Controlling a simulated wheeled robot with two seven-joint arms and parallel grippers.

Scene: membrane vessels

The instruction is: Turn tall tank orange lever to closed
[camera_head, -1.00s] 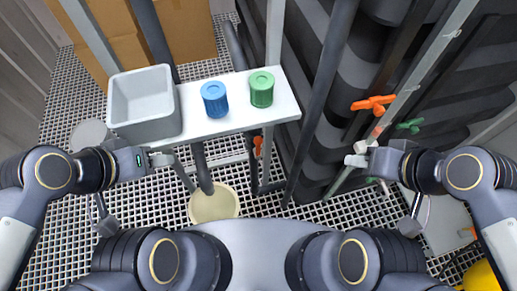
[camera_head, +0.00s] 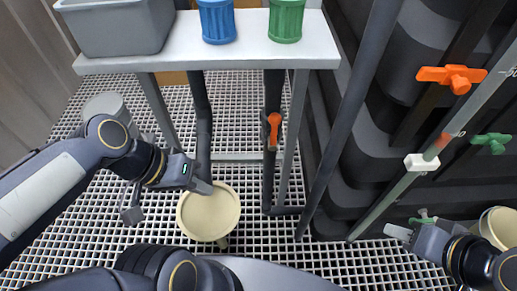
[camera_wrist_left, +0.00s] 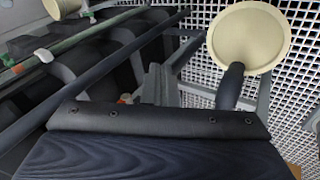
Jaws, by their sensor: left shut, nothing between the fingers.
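An orange lever (camera_head: 452,77) sits on the dark ribbed tank (camera_head: 400,60) at the right, its handle lying roughly crosswise. A second orange lever (camera_head: 273,130) hangs upright on a dark vertical pipe below the white shelf. I cannot tell for sure which one belongs to the tall tank. My left gripper (camera_head: 207,187) is shut and empty, left of and lower in the picture than the pipe lever, apart from it. A small orange spot (camera_wrist_left: 125,98) shows in the left wrist view, mostly hidden. My right gripper (camera_head: 398,232) is at the lower right, touching neither orange lever; its jaws are unclear.
The white shelf (camera_head: 110,66) holds a grey bin (camera_head: 115,28), a blue cap (camera_head: 216,20) and a green cap (camera_head: 286,18). A cream round basin (camera_head: 209,212) is beside my left gripper. Green levers (camera_head: 491,141) and a slanted gauge rail (camera_head: 405,180) stand at the right.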

